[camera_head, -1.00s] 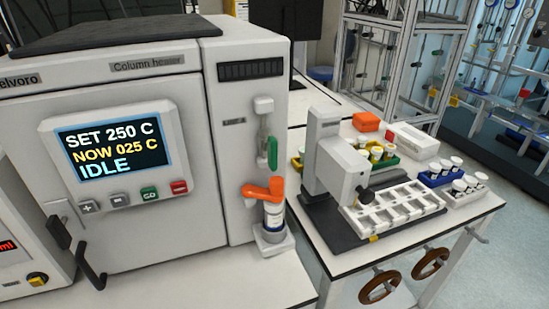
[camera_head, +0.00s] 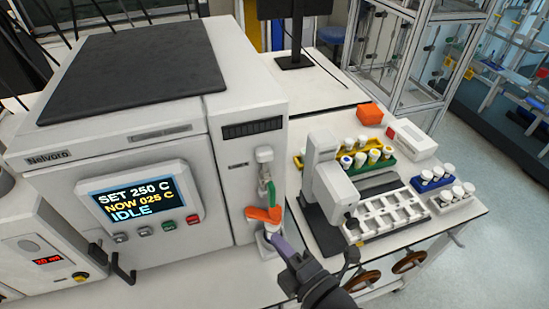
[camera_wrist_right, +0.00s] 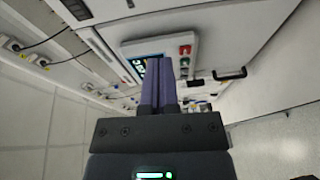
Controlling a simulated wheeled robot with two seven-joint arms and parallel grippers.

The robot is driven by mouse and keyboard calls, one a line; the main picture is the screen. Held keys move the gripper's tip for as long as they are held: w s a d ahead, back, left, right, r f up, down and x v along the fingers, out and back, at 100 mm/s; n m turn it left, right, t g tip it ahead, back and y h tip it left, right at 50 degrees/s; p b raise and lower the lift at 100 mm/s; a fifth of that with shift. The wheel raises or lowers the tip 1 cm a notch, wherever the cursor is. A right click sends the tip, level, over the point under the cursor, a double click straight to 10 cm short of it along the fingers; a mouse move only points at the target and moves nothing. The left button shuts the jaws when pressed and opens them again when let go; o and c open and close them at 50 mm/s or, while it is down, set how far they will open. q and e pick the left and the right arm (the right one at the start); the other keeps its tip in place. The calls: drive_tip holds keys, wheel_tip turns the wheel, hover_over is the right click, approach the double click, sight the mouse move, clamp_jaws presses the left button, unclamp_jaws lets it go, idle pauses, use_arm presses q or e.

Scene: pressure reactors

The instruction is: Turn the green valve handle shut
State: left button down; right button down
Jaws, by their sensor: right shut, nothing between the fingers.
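The green valve handle (camera_head: 271,192) points roughly downward on the front of the white column heater (camera_head: 236,175), under a pale fitting. The orange handle (camera_head: 262,216) lies sideways just below it and hides its lower end. My right gripper (camera_head: 278,241) is below and in front of the orange handle, partly covering the small holder under it. Its purple fingers are together and empty; they also show in the right wrist view (camera_wrist_right: 159,85), pointing toward the heater's display panel. I cannot tell whether the fingertips touch anything. My left gripper is not in view.
The heater's display (camera_head: 137,202) reads SET 250 C, NOW 025 C, IDLE. To the right, a grey-white instrument (camera_head: 330,180) stands by a white rack (camera_head: 385,216) and vial trays. Brown handwheels (camera_head: 409,262) sit below the bench edge. The floor at right is clear.

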sight(271, 193)
drive_tip(key=a+r+x, duration=0.1)
drive_tip(key=r+x, duration=0.1)
drive_tip(key=x, duration=0.8)
drive_tip(key=shift+n, duration=0.3)
drive_tip(key=d, duration=0.2)
drive_tip(key=w+d+p, duration=0.1)
drive_tip(key=d, duration=0.1)
drive_tip(key=shift+f, duration=0.1)
drive_tip(key=shift+d, duration=0.1)
